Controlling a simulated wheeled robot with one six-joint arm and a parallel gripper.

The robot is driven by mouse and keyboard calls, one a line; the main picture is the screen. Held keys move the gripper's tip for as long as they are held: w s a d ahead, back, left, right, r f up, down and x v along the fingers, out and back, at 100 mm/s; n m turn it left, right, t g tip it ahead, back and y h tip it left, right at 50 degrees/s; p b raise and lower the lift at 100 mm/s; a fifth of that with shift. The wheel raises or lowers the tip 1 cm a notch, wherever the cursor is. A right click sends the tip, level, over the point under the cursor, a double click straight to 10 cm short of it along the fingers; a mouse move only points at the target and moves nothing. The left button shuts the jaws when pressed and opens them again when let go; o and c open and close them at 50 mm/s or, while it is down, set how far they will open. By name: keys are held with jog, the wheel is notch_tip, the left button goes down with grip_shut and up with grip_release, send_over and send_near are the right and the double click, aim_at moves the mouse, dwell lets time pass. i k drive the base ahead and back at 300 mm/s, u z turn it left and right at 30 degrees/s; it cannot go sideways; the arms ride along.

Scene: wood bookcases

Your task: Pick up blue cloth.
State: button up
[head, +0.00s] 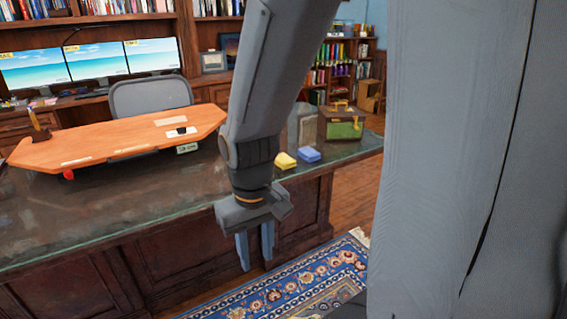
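The blue cloth (309,154) is a small folded block lying on the dark desk top, near its right end. A yellow cloth (285,161) of similar size lies just left of it. My gripper (257,262) hangs fingers down in front of the desk's near edge, lower in the picture and left of the blue cloth. Its two fingers stand apart with nothing visible between them. The gripper is apart from both cloths, and the blue cloth is in plain view.
The desk (120,215) carries an orange wooden board (110,142), a grey container (302,124) and a green-and-brown box (342,122) behind the cloths. A grey chair (150,94) and monitors (95,62) stand beyond. A patterned rug (300,285) lies in front.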

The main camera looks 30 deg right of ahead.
aim_at(309, 154)
jog(key=z, duration=1.25)
jog(key=i, duration=0.7)
jog(key=z, duration=0.25)
